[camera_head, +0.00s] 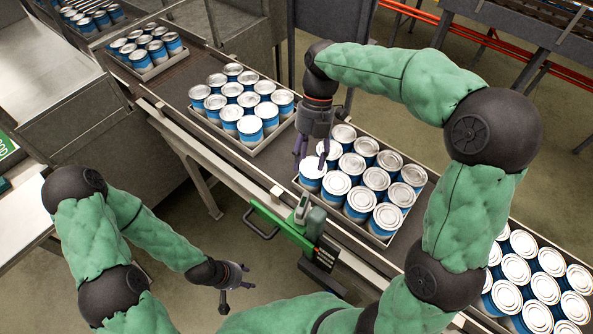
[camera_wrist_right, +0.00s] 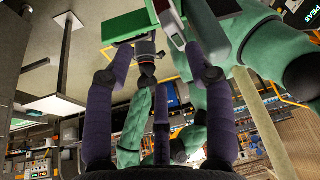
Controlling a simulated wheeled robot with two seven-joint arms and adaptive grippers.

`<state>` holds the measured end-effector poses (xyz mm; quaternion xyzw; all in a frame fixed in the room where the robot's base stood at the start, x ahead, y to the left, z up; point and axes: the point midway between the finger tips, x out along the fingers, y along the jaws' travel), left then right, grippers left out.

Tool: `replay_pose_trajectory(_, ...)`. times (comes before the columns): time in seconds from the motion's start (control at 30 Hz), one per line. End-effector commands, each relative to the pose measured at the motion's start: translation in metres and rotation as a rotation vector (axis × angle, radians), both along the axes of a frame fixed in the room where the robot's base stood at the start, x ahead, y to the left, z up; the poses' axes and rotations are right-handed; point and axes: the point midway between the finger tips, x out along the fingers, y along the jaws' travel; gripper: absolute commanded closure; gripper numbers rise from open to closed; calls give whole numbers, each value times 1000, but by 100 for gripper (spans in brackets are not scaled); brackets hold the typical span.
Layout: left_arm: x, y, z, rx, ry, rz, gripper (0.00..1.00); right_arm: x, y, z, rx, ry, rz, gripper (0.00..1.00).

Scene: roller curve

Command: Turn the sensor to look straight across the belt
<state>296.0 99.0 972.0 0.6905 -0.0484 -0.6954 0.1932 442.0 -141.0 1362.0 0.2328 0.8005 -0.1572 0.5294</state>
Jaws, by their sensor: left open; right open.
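A small grey-and-green device that looks like the sensor (camera_head: 302,211) stands on a green bracket (camera_head: 280,232) at the belt's near edge. Which way it faces is hard to tell. My right gripper (camera_head: 311,160) is open and empty, fingers down, above and behind the device, over the near-left corner of a can tray. In the right wrist view, the gripper's fingers (camera_wrist_right: 160,75) are spread; a pale device with a red stripe (camera_wrist_right: 170,22) and a green part (camera_wrist_right: 124,27) show beyond them. My left gripper (camera_head: 236,286) is open and empty, left of and below the bracket, apart from it.
The roller belt (camera_head: 170,85) runs from upper left to lower right. It carries trays of blue-and-white cans (camera_head: 376,178), one right beside my right gripper. A metal rail (camera_head: 215,170) edges the belt. Floor is free around my left gripper.

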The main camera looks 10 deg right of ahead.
Motion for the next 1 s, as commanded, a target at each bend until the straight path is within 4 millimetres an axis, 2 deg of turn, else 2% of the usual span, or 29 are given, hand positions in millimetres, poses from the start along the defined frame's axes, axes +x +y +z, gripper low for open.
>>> replay_pose_trajectory(0.17,-2,0,2,-1,5,-2,50,-6,3,-15,0,3,1,46)
replay_pose_trajectory(0.6,-1,0,9,-1,3,-1,50,-30,18,-81,-1,2,0,46)
replay_pose_trajectory(0.8,-2,0,10,-1,3,-1,50,-35,21,-96,0,1,0,46)
replay_pose_trajectory(1.0,-1,0,10,-1,3,-1,50,-36,22,-98,0,0,0,46)
